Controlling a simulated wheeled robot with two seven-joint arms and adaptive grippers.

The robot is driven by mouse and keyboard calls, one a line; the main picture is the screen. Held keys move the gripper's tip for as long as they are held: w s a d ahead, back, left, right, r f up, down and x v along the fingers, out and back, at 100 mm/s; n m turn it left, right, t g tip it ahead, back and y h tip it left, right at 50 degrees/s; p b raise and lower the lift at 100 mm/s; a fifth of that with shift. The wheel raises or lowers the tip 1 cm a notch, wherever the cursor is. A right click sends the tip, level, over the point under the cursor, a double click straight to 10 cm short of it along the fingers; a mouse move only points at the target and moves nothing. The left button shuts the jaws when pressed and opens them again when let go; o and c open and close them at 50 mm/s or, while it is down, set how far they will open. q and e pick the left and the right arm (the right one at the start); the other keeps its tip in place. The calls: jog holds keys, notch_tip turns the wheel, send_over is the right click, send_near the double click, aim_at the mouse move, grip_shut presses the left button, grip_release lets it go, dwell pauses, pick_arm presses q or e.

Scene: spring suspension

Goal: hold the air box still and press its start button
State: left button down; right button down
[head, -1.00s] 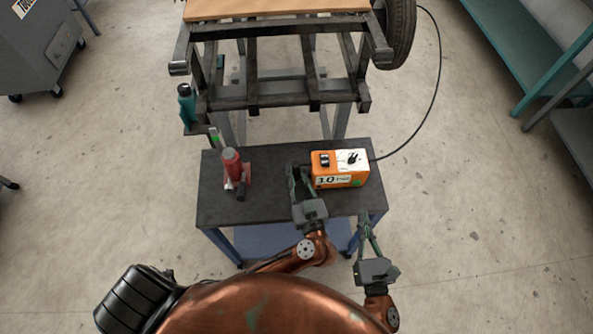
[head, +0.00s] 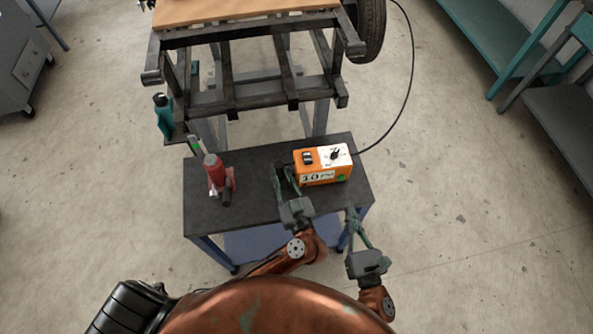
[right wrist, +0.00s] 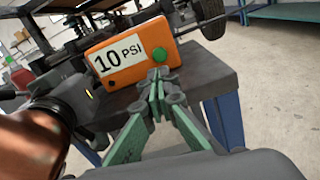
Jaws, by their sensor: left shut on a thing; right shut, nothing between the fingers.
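The orange air box (head: 322,169) stands on the dark bench top, with a white "10 PSI" label, a black switch and a dial panel. Its round green button (head: 341,177) is low on the front face; in the right wrist view the green button (right wrist: 160,56) is right of the label. My left gripper (head: 281,175) is shut on the box's left side; its exact contact is partly hidden. My right gripper (head: 352,211) is shut and empty, in front of the box at the bench's front right. In the right wrist view its fingertips (right wrist: 158,76) appear just below the button.
A red bottle jack (head: 215,172) stands on the bench top (head: 250,205), left of my left gripper. A black hose (head: 399,103) runs from the box toward the tire (head: 368,30). A metal frame (head: 240,98) stands behind. A teal bottle (head: 163,118) sits at the frame's left.

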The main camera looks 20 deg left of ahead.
aim_at(345, 195)
jog(key=shift+s+d+f+n+g+y, duration=0.1)
jog(key=shift+d+n+g+y, duration=0.1)
jog(key=shift+n+g+y, duration=2)
jog(key=shift+d+r+n+g+y, duration=0.15)
jog(key=shift+n+g+y, duration=1.15)
jog(key=shift+n, duration=1.7)
jog(key=shift+s+d+f+n+g+y, duration=0.2)
jog(key=shift+n+g+y, duration=1.1)
jog(key=shift+n+y, duration=1.1)
jog(key=shift+w, duration=0.2)
jog(key=shift+w+a, duration=0.75)
jog(key=shift+w, duration=0.5)
jog(key=shift+w+a, duration=0.75)
jog(key=shift+w, duration=0.45)
jog(key=shift+w+a, duration=0.75)
jog(key=shift+w, duration=0.5)
jog(key=shift+w, duration=0.1)
jog(key=shift+w+a, duration=0.2)
jog(key=shift+w, duration=0.05)
